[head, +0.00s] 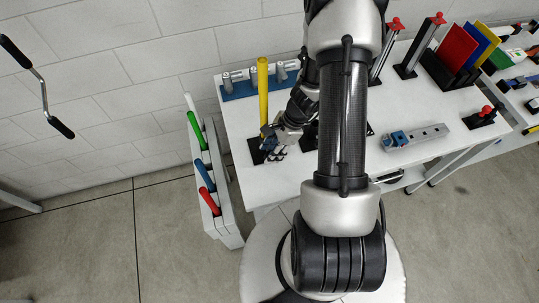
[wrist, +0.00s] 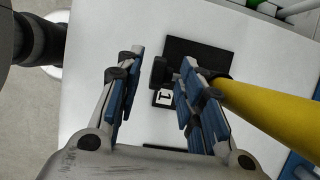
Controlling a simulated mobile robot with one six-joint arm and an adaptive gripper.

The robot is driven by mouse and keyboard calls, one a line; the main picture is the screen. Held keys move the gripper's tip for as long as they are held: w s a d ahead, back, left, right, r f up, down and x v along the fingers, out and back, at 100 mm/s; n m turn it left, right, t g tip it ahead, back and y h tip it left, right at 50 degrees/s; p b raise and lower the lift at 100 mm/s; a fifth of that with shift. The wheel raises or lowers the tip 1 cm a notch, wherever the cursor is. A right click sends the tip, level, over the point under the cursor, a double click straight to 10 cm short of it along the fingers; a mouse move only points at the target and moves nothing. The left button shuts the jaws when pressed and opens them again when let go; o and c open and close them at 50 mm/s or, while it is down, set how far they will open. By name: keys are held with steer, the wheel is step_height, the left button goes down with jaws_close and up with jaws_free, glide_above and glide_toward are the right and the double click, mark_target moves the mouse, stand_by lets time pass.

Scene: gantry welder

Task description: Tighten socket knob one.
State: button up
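Socket one is a black block (wrist: 205,48) on the white table, with a white label reading 1 (wrist: 165,97). Its black knob (wrist: 159,72) sticks out to the left in the wrist view. A yellow pole (head: 263,92) stands upright in the socket; it also shows in the wrist view (wrist: 270,115). My gripper (wrist: 160,60) is open, its blue-padded fingers on either side of the knob. The knob is closer to the right finger; a wide gap separates it from the left one. In the head view my gripper (head: 274,143) is low beside the pole and hides most of the socket.
A blue rack with grey fittings (head: 238,88) lies behind the pole. A stand with green, blue and red handles (head: 222,180) is left of the table (head: 240,122). A grey metal fixture (head: 415,137) and red-topped clamps (head: 408,68) are on the right.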

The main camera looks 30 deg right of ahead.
steer(key=shift+x, duration=0.95)
jaws_close()
